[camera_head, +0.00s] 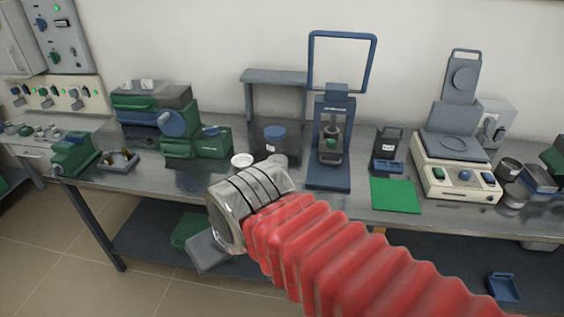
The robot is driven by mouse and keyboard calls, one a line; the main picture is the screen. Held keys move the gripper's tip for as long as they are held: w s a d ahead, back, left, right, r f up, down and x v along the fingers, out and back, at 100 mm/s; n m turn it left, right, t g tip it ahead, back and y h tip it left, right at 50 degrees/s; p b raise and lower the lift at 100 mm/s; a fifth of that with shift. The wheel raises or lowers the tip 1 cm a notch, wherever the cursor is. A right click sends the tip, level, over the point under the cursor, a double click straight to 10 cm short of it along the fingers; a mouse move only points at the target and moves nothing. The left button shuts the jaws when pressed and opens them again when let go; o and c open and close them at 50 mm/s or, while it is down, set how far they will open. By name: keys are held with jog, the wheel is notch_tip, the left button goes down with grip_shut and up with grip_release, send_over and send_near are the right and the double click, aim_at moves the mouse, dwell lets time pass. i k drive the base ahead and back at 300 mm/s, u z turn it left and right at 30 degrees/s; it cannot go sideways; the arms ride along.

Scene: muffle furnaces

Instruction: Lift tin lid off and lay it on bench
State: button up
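A grey tin (275,145) with a white label and a blue lid (275,132) stands upright on the bench (350,196), left of the blue stand. The lid appears to sit on top of the tin. My arm reaches in from the lower right in a red bellows sleeve. Its metal wrist (250,198) is in front of the bench's front edge, below and slightly left of the tin in the picture. The fingers are not clearly visible, so I cannot tell whether they are open or hold anything. A small round white piece (242,160) shows just above the wrist.
A blue stand (328,180) with a tall frame is right of the tin. A green mat (395,195) lies bare before a dark labelled container (387,143). A balance-like instrument (455,165) is further right. Green machines (180,130) and a small tray (118,164) are left.

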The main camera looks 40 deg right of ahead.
aim_at(281, 160)
jog(key=u, duration=0.05)
jog(key=i, duration=1)
jog(key=z, duration=0.05)
